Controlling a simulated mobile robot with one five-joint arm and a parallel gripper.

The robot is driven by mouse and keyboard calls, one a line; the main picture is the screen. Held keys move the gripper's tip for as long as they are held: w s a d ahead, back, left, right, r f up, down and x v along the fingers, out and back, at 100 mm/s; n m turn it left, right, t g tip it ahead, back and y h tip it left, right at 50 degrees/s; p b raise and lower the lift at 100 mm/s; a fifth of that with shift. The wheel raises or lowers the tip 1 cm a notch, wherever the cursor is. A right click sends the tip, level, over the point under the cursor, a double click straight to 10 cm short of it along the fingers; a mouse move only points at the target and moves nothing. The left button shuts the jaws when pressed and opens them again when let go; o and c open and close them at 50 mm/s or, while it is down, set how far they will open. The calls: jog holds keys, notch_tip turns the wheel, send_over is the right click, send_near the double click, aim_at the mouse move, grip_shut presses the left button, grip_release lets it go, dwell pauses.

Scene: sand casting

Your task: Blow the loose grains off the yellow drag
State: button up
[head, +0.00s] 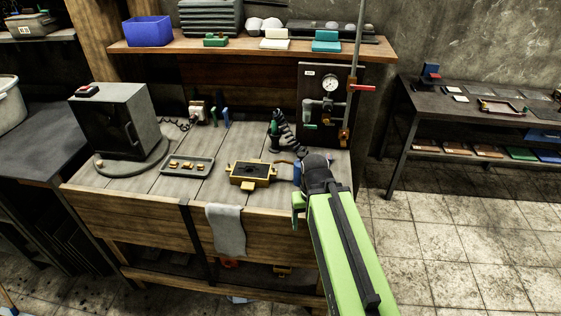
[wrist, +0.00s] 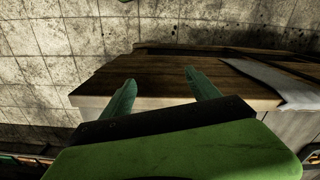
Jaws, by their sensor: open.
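The yellow drag (head: 238,181) is a small flask with dark sand inside, lying flat near the bench's front edge in the head view. A dark ribbed hose-like piece with a green part (head: 275,135) stands behind it; I cannot tell if this is a blower. My gripper (wrist: 161,92) is open and empty in the wrist view, its two green fingers apart over the wooden bench edge. In the head view my green arm reaches in from the lower right, with the gripper (head: 297,205) right of the drag at the bench's front. The loose grains are too small to make out.
The wooden bench (head: 130,211) also holds a grey tray of small pieces (head: 185,171), a dark box-shaped oven (head: 112,125) and a gauge panel (head: 312,100). A grey cloth (head: 228,232) hangs over its front. Tiled floor (head: 440,240) lies clear to the right.

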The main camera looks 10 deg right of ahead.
grip_shut()
dwell(1.5)
